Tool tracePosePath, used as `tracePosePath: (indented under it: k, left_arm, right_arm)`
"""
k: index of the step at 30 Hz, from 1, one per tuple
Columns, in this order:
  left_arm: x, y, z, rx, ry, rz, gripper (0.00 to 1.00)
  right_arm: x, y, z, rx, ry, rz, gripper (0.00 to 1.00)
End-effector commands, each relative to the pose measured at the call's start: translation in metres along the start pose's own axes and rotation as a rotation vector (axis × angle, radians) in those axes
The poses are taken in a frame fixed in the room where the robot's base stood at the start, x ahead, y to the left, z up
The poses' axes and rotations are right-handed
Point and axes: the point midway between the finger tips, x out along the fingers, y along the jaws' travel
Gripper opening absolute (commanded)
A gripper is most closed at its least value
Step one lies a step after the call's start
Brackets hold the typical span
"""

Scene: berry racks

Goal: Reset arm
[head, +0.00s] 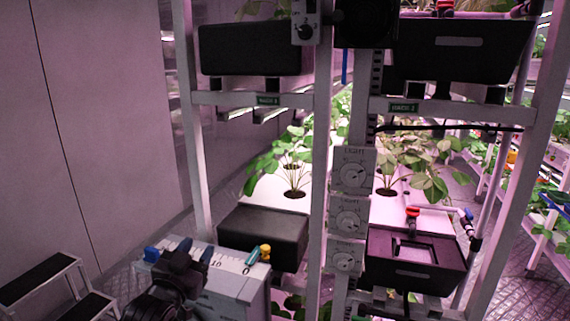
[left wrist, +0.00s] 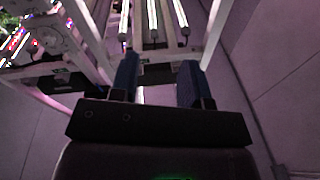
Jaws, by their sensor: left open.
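My left gripper (head: 192,252) is at the lower left of the head view, in front of the white box with a scale at the foot of the left rack. In the left wrist view its two blue fingers (left wrist: 157,80) stand apart, with nothing held between them. The fingers point towards the rack frame and its light tubes. Most of my left arm is out of view. My right gripper is not in view.
Racks hold plants (head: 292,165), black bins (head: 264,236) and light dials (head: 351,171). A dark step stool (head: 38,279) stands lower left. A bare wall (head: 90,120) is at left.

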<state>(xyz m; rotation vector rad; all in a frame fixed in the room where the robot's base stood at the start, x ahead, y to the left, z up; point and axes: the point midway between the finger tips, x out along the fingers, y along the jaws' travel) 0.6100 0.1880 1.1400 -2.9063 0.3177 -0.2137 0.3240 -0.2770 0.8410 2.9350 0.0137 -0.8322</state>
Motion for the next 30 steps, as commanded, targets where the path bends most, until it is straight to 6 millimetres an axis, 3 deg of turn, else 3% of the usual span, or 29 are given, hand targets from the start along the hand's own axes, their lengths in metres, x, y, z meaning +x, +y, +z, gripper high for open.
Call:
tracePosePath:
  k: [1,9,18,24,30]
  left_arm:
    - [-0.018,0.001,0.025,-0.013,-0.045,-0.011,0.43]
    - [-0.118,0.006,0.131,-0.07,-0.276,-0.064,0.43]
    - [-0.25,0.024,0.223,-0.144,-0.548,-0.115,0.43]
    - [-0.313,0.035,0.251,-0.17,-0.665,-0.133,0.43]
    - [-0.331,0.037,0.258,-0.175,-0.698,-0.137,0.43]
  right_arm:
    - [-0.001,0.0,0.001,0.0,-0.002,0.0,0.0]
    - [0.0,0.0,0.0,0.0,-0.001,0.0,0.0]
    - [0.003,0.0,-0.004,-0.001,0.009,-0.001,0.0]
    - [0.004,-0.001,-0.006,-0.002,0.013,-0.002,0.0]
    - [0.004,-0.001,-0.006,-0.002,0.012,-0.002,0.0]
